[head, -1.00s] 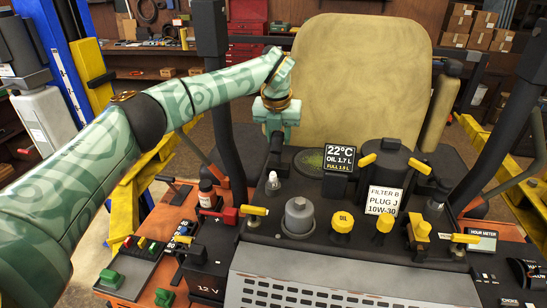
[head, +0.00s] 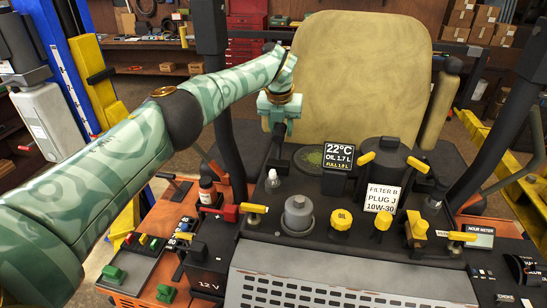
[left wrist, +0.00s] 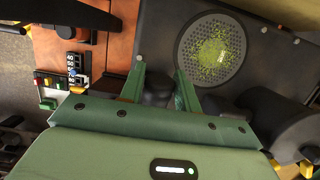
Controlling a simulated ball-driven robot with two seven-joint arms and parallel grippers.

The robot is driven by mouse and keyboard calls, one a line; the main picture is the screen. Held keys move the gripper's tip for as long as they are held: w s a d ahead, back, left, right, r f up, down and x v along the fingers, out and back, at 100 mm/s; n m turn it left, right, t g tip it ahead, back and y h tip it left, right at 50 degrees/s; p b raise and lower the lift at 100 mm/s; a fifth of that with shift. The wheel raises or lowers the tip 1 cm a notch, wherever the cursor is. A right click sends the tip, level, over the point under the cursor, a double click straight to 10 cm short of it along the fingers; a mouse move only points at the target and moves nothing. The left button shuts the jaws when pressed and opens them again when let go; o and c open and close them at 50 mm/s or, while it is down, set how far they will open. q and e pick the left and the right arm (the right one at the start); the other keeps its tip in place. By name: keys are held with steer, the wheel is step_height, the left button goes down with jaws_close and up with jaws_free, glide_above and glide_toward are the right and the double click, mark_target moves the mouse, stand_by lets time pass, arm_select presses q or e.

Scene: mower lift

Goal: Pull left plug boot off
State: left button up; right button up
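The left spark plug (head: 272,178) stands bare on the dark engine deck, its pale tip showing. My left gripper (head: 278,125) is above and behind it, pointing down. A dark boot (head: 277,146) sits between its fingers, clear of the plug. In the left wrist view the fingers (left wrist: 161,88) stand either side of the dark boot (left wrist: 157,88) and seem to touch it; its lower end is hidden. A second plug (head: 433,200) at the right of the deck wears a dark boot. My right gripper is not in view.
A display (head: 338,158), a white filter card (head: 382,199), yellow caps (head: 341,219) and a grey cylinder (head: 298,215) crowd the deck. The tan seat (head: 362,75) stands behind; a battery (head: 208,262) is front left.

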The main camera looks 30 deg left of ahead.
arm_select(q)
steer(key=o, duration=0.3)
steer(key=shift+o, duration=0.2)
step_height(320, 180, up, 2)
steer(key=shift+r+p, duration=0.25)
steer(key=shift+p, duration=0.8)
steer(key=shift+r, duration=2.25)
steer(key=shift+r, duration=1.5)
